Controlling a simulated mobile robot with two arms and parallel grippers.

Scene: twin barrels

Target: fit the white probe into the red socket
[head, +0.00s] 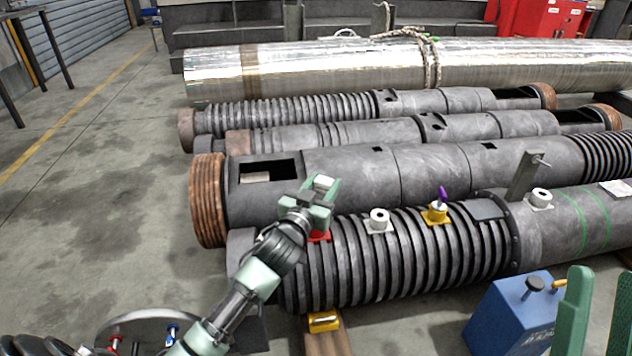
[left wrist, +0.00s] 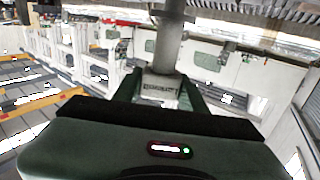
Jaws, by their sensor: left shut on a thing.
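My left gripper (head: 319,197) is above the left end of the near ribbed barrel, in the head view. It is shut on the white probe (head: 323,183), whose pale top shows between the green jaws. In the left wrist view a grey shaft with a pale labelled block (left wrist: 160,87) shows between the fingers. The red socket (head: 318,236) sits on the barrel directly below the gripper and is partly hidden by it. I cannot tell whether the probe's lower end touches the socket.
Another white socket (head: 540,199) and an upright bracket (head: 524,176) are farther right.

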